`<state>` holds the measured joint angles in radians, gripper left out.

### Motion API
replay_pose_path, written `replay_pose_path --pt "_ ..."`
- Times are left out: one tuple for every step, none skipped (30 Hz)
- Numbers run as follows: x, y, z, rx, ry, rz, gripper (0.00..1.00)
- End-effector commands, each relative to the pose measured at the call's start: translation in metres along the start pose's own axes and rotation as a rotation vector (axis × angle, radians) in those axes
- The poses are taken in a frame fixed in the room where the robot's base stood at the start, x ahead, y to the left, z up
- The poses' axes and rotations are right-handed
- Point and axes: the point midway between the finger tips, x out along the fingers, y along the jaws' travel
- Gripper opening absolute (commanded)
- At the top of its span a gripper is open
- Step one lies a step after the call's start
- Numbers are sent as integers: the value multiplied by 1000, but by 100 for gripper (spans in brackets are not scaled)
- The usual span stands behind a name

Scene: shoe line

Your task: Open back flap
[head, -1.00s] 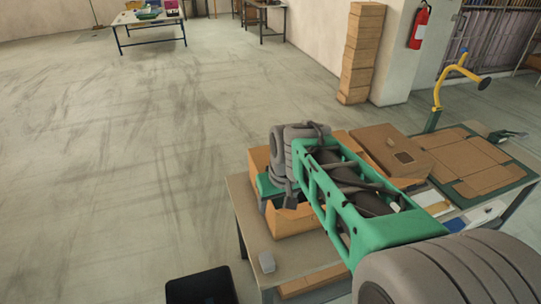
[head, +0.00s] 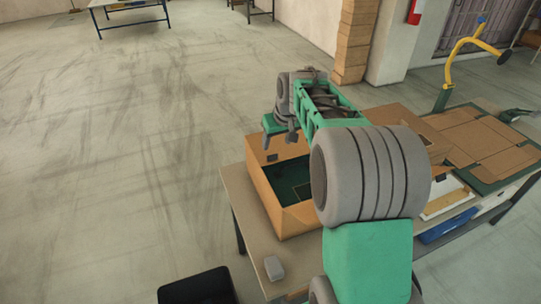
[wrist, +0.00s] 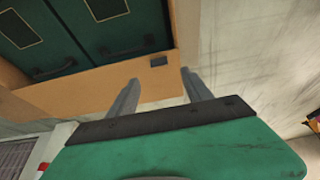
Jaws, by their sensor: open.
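An orange-brown cardboard box (head: 262,195) stands on the table with its top open towards me and a dark green inside (head: 290,180). In the wrist view its orange wall or flap (wrist: 70,93) runs below two dark green panels (wrist: 105,38) with dark bars and yellow outlines. A small dark patch (wrist: 158,61) sits on the orange strip. My gripper (head: 282,135) is over the far side of the box. In the wrist view my gripper (wrist: 160,77) is open, its fingertips either side of the patch, with nothing held. I cannot tell whether they touch the box. My arm hides the box's right part.
Right of the box lie a brown carton (head: 398,118) and a flattened cardboard sheet (head: 480,138) on a green mat. A small grey block (head: 274,268) is at the table's front left. A yellow stand (head: 455,62) rises at the back right. Floor to the left is clear.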

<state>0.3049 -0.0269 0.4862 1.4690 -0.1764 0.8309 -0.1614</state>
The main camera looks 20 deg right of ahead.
Motion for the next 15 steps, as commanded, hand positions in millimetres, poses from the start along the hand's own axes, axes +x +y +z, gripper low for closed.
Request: replay_pose_path --pt "11 1 4 2 1 1 58" --pt "12 2 5 3 1 1 58" --pt "15 3 6 4 1 2 58" --pt "16 3 7 6 1 2 58" --pt "16 4 7 7 0 3 58" --pt "19 5 7 9 -1 3 58" --pt "21 6 7 10 -1 4 58" --pt "25 7 7 12 -2 4 58" --pt "31 8 7 13 -4 4 58" --pt "36 9 7 14 -3 5 58" --pt "42 9 7 15 -3 5 58" --pt "51 10 7 16 -4 5 58" --pt "56 10 8 17 -4 5 58" --pt "62 10 8 17 -4 5 58" --pt "69 10 8 17 -3 6 58"
